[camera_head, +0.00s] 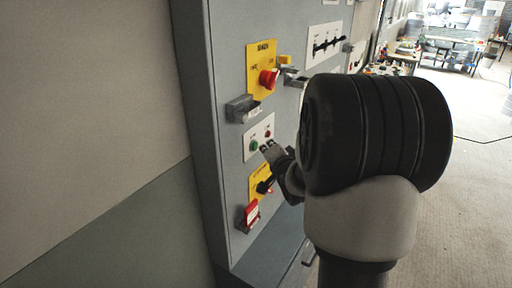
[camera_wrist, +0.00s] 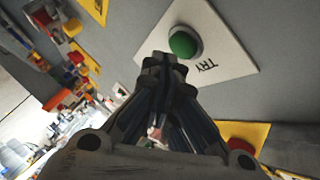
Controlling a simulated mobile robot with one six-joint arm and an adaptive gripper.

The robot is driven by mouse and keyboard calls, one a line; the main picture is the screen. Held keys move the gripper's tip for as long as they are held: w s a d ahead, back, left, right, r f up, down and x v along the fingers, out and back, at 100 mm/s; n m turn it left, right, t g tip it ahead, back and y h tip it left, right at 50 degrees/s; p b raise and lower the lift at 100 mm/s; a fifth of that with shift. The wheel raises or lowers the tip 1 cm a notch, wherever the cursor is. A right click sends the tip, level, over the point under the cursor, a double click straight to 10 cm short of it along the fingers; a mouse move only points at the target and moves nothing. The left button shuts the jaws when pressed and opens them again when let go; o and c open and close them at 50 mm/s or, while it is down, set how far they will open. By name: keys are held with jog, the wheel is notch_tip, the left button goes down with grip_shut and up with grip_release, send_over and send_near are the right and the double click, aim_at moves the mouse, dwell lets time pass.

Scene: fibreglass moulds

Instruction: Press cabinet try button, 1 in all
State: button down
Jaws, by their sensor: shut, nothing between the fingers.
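The try button is a green round button (camera_wrist: 184,42) on a white plate (camera_wrist: 222,58) marked TRY, in the wrist view. My gripper (camera_wrist: 163,62) is shut and empty. Its tips overlap the plate's edge just below and left of the button in that view; I cannot tell the gap to the plate. In the head view my gripper (camera_head: 268,149) is beside a white plate (camera_head: 258,131) with a green button and a red button on the grey cabinet (camera_head: 228,62). I cannot tell whether this is the TRY plate. My arm hides part of the cabinet face.
Above is a yellow plate (camera_head: 259,53) with a red knob (camera_head: 268,79). Below are a yellow plate with a black handle (camera_head: 264,187) and a red part (camera_head: 251,214). A grey box (camera_head: 243,108) juts from the cabinet. Open floor (camera_head: 475,180) lies at right.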

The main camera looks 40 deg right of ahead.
jog(key=shift+s, duration=0.1)
jog(key=s, duration=0.1)
jog(key=s+d, duration=0.1)
jog(key=s, duration=0.1)
jog(key=s+d, duration=0.1)
jog(key=shift+s+p, duration=0.3)
jog(key=shift+p, duration=0.1)
dwell(0.8)
